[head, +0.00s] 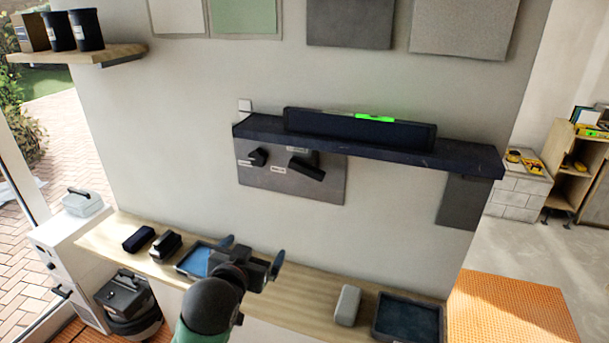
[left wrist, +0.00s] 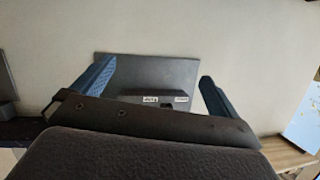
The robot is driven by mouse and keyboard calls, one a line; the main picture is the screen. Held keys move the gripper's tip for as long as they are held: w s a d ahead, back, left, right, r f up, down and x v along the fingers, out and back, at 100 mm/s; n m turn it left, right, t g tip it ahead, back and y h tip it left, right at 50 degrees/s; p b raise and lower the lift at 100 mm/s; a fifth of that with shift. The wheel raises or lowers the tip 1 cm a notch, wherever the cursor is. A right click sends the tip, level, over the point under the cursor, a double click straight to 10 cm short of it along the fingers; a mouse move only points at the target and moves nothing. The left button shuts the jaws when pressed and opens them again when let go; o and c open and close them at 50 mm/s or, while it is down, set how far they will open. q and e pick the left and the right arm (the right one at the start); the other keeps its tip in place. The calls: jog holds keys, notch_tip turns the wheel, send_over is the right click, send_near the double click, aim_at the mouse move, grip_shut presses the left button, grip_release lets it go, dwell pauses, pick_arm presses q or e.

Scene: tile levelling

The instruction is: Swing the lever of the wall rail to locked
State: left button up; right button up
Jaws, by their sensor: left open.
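The dark wall rail (head: 465,162) runs along the wall, with a grey plate (head: 330,192) below its left part. On the plate is a black lever (head: 308,168), tilted down to the right, with small white labels close by; their words are too small to read surely. A smaller black knob (head: 258,157) sits left of it. My left gripper (head: 252,254) is open and empty, below the plate and in front of the bench. In the left wrist view, the plate (left wrist: 170,72) and two labels show between the spread blue fingers; the lever is partly hidden by the gripper body.
A long dark bar (head: 350,129) with a bright green strip lies on the rail. The wooden bench (head: 285,300) below holds black blocks, a blue tray (head: 194,260), a grey block (head: 348,306) and a dark tray (head: 408,318). The wall between bench and plate is clear.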

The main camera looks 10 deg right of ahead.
pick_arm(q)
jog(key=w+d+r+m+t+h, duration=0.1)
jog(key=d+r, duration=0.3)
jog(key=r, duration=0.2)
jog(key=m+h, duration=0.2)
jog(key=h, duration=0.1)
send_near(305, 171)
jog(key=x, duration=0.2)
jog(key=shift+w+d+r+t+p, duration=0.15)
jog(key=shift+w+d+t+p, duration=0.25)
jog(key=shift+w+d+p, duration=0.5)
jog(key=p+x, duration=0.2)
jog(key=x, duration=0.1)
jog(key=shift+w+d, duration=0.1)
jog(key=shift+w, duration=0.1)
jog(key=shift+w+d+f, duration=0.2)
jog(key=shift+w+d, duration=0.2)
jog(key=shift+w, duration=0.25)
pick_arm(e)
jog(key=s+d+f, duration=0.1)
jog(key=s+f, duration=0.2)
jog(key=s, duration=0.5)
jog(key=s+d+f, duration=0.2)
jog(key=s+f, duration=0.2)
jog(key=s, duration=0.5)
jog(key=shift+g, duration=0.4)
